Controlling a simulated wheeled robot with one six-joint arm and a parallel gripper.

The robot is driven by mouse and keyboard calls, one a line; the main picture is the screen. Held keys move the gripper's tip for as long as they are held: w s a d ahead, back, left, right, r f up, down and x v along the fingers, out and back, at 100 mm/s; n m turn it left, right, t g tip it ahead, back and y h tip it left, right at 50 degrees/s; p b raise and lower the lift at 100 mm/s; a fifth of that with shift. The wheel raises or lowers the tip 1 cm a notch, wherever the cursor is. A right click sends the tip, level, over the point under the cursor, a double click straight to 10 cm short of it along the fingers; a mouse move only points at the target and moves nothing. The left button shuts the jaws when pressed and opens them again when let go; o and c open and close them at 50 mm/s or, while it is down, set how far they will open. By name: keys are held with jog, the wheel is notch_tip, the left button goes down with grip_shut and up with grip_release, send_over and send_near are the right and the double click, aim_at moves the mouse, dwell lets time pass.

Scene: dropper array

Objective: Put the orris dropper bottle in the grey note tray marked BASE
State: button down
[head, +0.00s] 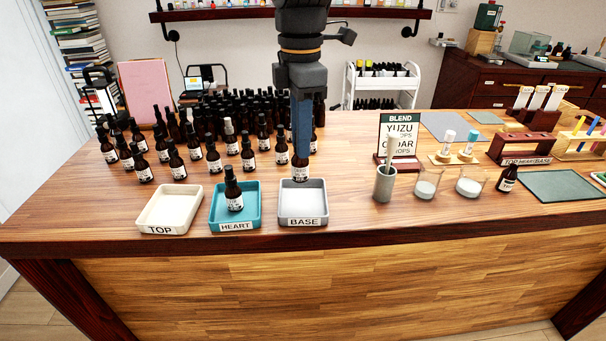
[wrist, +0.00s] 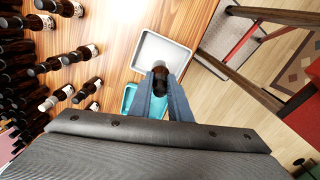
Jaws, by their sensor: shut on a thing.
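My gripper (head: 301,158) is shut on a dark dropper bottle (head: 300,171) with a white label too small to read. It holds the bottle upright over the back part of the grey tray marked BASE (head: 304,222). In the wrist view the bottle (wrist: 160,78) sits between the two blue-grey fingers, in front of the grey tray (wrist: 178,46). I cannot tell whether the bottle touches the tray floor. The front of the tray looks empty.
The teal HEART tray (head: 216,226) beside it holds a dark bottle (head: 233,190). The cream TOP tray (head: 160,229) is empty. Many dropper bottles crowd behind. A grey cup (head: 384,185), beakers and a BLEND sign (head: 400,138) stand to the right.

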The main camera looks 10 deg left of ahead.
aim_at(303, 167)
jog(key=f, duration=0.3)
jog(key=shift+w+d+f, duration=0.1)
jog(key=shift+d, duration=0.1)
jog(key=shift+f+p, duration=0.6)
jog(key=shift+f, duration=1.2)
jog(key=shift+f, duration=0.1)
jog(key=c, duration=1.6)
grip_release()
jog(key=shift+c, duration=0.2)
notch_tip(303, 167, up, 12)
jog(key=b, duration=0.2)
jog(key=shift+b, duration=0.3)
